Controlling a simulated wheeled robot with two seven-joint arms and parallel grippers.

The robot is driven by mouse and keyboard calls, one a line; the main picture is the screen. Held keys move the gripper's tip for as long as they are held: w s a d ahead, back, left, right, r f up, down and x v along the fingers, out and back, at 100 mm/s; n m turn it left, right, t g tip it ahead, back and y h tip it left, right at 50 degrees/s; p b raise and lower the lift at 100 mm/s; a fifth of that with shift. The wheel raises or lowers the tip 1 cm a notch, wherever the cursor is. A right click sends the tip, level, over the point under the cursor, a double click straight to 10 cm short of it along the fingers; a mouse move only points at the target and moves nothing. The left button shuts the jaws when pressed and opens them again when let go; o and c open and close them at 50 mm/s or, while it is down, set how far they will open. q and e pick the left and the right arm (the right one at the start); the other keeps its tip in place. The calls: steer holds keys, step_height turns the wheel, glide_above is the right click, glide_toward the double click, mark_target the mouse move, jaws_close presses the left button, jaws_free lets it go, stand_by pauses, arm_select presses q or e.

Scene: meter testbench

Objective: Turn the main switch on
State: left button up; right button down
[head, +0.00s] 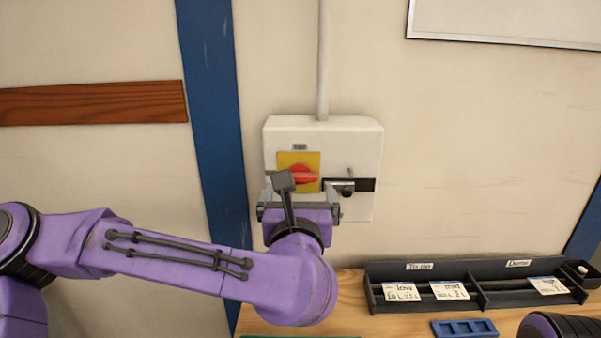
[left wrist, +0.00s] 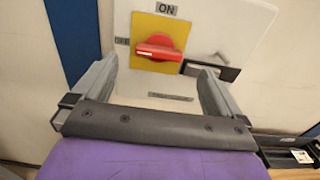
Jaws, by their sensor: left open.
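The main switch is a red rotary knob (head: 302,175) on a yellow plate (head: 284,158), set on a white wall box (head: 365,140). In the left wrist view the red knob (left wrist: 157,48) lies roughly horizontal, its left end toward the OFF label (left wrist: 122,41). The ON label (left wrist: 166,9) is above it. My left gripper (head: 304,188) is in front of the lower part of the box. In the left wrist view its two fingers (left wrist: 155,88) are spread wide, with the knob beyond and between them, and nothing is held. My right gripper is not seen.
A black component (head: 364,185) sits right of the knob on the box. A grey conduit (head: 323,60) rises from the box. Below right, a wooden bench (head: 345,300) holds a black tray (head: 478,300) with cards and a blue tray (head: 464,329). A blue post (head: 212,100) stands left.

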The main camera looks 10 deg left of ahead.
mark_target(300, 179)
arm_select(q)
steer(key=w, duration=0.2)
steer(key=w+a+p, duration=0.1)
steer(key=w, duration=0.2)
steer(key=shift+w+p, duration=0.2)
steer(key=shift+p, duration=0.1)
steer(key=shift+f, duration=0.1)
steer(key=c, duration=1.1)
steer(key=shift+o, duration=0.2)
